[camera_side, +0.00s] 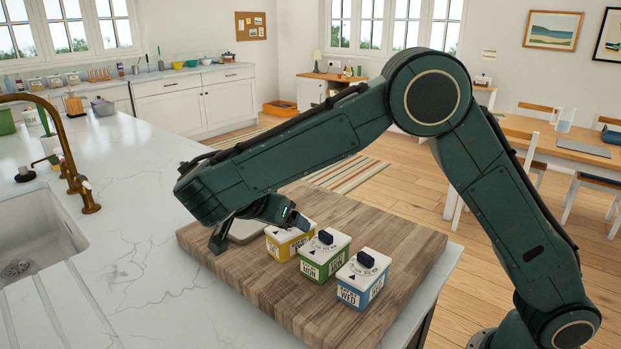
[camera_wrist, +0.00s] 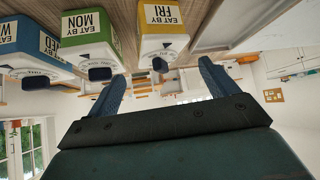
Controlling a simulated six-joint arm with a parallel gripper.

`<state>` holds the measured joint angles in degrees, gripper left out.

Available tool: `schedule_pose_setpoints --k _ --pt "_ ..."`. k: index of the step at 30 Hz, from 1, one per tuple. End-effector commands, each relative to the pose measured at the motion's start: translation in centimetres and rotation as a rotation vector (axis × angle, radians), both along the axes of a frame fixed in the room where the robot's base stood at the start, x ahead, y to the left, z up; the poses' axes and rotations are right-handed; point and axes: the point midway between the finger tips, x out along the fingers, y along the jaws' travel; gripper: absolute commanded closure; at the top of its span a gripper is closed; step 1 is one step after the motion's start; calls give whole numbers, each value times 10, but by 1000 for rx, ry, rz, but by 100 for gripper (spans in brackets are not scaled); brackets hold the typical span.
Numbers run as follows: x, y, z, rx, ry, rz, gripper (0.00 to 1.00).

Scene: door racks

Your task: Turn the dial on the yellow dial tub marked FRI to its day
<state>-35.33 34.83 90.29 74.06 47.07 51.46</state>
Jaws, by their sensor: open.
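The yellow dial tub (camera_side: 279,250) stands upright on the wooden board, at the left end of a row of tubs in the side view. In the wrist view, where the scene appears upside down, it (camera_wrist: 163,22) reads EAT BY FRI. Its dark dial knob (camera_wrist: 160,65) shows there; in the side view my gripper hides it. My gripper (camera_side: 260,233) is open and empty over the yellow tub's end of the row. In the wrist view the knob appears between its two spread fingertips (camera_wrist: 161,74); I cannot tell how far above it they are.
A green tub (camera_side: 325,258) marked MON stands close beside the yellow one, then a blue tub (camera_side: 362,279) marked WED. A pale tray (camera_side: 250,232) lies behind my gripper on the board (camera_side: 270,305). A brass tap (camera_side: 72,170) and sink are far left.

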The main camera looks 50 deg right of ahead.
Motion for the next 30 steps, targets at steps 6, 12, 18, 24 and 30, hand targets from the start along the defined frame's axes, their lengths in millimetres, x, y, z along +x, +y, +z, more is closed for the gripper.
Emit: schedule_pose_setpoints --k 6,12,18,24,30 --pt "3 -18 -17 -2 3 -1 14" --pt "6 -28 -28 1 1 -1 14" --pt "6 -29 -30 1 0 1 14" --pt "6 -29 -30 1 0 0 14" --pt "6 -28 -30 1 0 0 28"
